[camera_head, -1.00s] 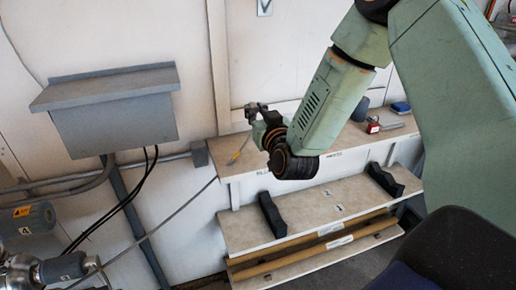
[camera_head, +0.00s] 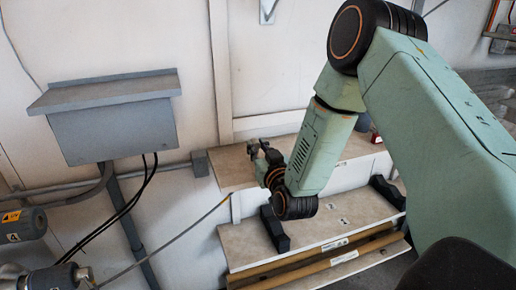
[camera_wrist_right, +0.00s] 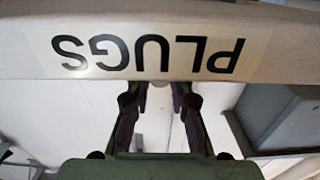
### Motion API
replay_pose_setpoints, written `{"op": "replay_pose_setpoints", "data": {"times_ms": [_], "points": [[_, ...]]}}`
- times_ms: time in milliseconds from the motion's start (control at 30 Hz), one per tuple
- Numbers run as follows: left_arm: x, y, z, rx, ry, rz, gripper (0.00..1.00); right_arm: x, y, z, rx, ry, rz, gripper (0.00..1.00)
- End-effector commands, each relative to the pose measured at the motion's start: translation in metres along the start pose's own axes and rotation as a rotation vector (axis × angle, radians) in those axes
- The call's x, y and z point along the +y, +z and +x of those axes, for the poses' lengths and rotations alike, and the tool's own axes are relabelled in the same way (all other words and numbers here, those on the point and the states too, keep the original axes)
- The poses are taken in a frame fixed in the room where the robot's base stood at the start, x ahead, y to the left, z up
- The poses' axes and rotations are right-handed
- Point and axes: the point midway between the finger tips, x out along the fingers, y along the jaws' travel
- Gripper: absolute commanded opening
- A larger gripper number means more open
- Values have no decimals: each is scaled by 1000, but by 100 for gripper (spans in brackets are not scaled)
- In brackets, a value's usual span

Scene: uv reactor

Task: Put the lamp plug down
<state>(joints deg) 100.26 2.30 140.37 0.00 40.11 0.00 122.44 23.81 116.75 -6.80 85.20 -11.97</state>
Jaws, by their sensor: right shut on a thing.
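My right gripper (camera_head: 256,150) is over the left end of the upper shelf (camera_head: 232,174) in the head view, shut, with its grip too small to see clearly. The lamp plug cannot be made out in either view. A grey cable (camera_head: 180,236) rises from the lower left to a yellowish piece (camera_head: 227,198) at the shelf's left front edge. In the right wrist view, my right gripper's fingers (camera_wrist_right: 158,92) reach up to a board edge with an upside-down PLUGS label (camera_wrist_right: 150,52), and their tips are hidden. My left gripper is not in view.
A lower shelf (camera_head: 325,224) carries two black cradles, one of them the left cradle (camera_head: 272,230). A grey wall box (camera_head: 115,130) with black cables is at left. Metal fittings (camera_head: 60,277) and a grey cylinder (camera_head: 22,226) are at lower left. A red item (camera_head: 376,138) lies on the upper shelf.

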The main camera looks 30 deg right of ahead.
Motion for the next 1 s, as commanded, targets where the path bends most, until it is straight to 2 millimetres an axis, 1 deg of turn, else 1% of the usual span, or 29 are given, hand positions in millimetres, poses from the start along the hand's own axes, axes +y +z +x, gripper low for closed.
{"op": "replay_pose_setpoints", "data": {"times_ms": [300, 433, 467, 700, 733, 1000], "points": [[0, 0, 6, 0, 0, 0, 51, 0, 10, 0, -1, 0, -1, 0], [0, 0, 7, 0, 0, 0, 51, 0, 11, 0, 0, 0, -1, 0], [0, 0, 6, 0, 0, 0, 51, 0, 10, 0, -1, 0, -1, 22], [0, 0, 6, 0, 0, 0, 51, 0, 10, 0, -1, 0, 0, 42], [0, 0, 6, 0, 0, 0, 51, 0, 10, 0, -1, 0, 0, 44], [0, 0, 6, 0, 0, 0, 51, 0, 10, 0, -1, 0, 0, 44]]}}
